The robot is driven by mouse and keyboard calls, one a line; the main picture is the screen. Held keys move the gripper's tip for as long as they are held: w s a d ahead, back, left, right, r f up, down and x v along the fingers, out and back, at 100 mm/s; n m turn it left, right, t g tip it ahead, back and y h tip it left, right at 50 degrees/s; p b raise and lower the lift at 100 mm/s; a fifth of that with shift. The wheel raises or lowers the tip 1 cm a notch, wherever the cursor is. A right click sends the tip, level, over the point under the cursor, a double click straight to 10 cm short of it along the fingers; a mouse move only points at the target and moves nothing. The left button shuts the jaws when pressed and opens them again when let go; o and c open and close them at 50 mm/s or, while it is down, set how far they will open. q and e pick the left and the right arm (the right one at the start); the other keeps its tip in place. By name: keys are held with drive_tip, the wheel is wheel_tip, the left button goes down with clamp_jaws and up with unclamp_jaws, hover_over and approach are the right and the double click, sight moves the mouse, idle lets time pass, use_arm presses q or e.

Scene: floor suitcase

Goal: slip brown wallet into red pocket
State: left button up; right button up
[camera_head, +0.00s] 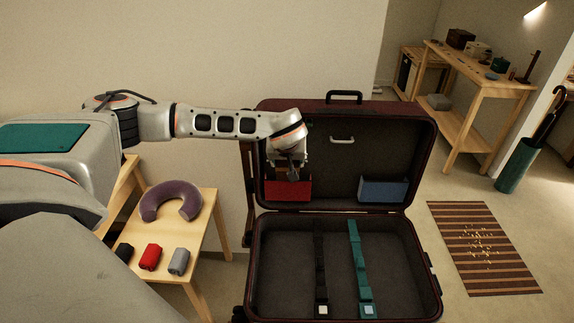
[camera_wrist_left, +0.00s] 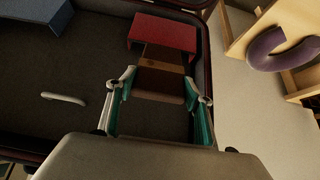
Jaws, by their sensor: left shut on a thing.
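The red pocket (camera_head: 288,188) is on the left side of the inside of the open suitcase lid; it also shows at the top of the left wrist view (camera_wrist_left: 163,33). My left gripper (camera_head: 290,172) is over the pocket in the head view. In the left wrist view my left gripper (camera_wrist_left: 158,88) is shut on the brown wallet (camera_wrist_left: 160,82). The wallet's far end meets the near edge of the red pocket; I cannot tell how far it is inside. My right gripper is not in view.
A blue pocket (camera_head: 383,190) is on the right of the lid. The suitcase base (camera_head: 288,260) holds two straps. A small table (camera_head: 205,225) at left carries a purple neck pillow (camera_head: 170,202) and three small rolled items. A striped mat (camera_head: 480,250) lies at right.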

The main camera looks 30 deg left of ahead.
use_arm(q)
drive_tip(key=shift+w+a+f+b, duration=0.3)
drive_tip(key=shift+w+a+f, duration=0.1)
drive_tip(key=shift+w, duration=0.25)
drive_tip(key=shift+w+a+f+b, duration=0.25)
drive_tip(key=shift+w+a+b, duration=0.05)
drive_tip(key=shift+w+b, duration=0.15)
drive_tip(key=shift+w+a+f+b, duration=0.2)
drive_tip(key=shift+w+a+b, duration=0.05)
drive_tip(key=shift+w+b, duration=0.2)
drive_tip(key=shift+w+a+f+b, duration=0.1)
drive_tip(key=shift+f+b, duration=0.2)
drive_tip(key=shift+f, duration=0.75)
drive_tip(key=shift+w+a+f+b, duration=0.1)
drive_tip(key=shift+f+b, duration=0.15)
drive_tip(key=shift+f, duration=0.8)
drive_tip(key=o, duration=1.3)
drive_tip(key=shift+c, duration=0.2)
drive_tip(key=shift+d, duration=0.1)
drive_tip(key=v, duration=1.2)
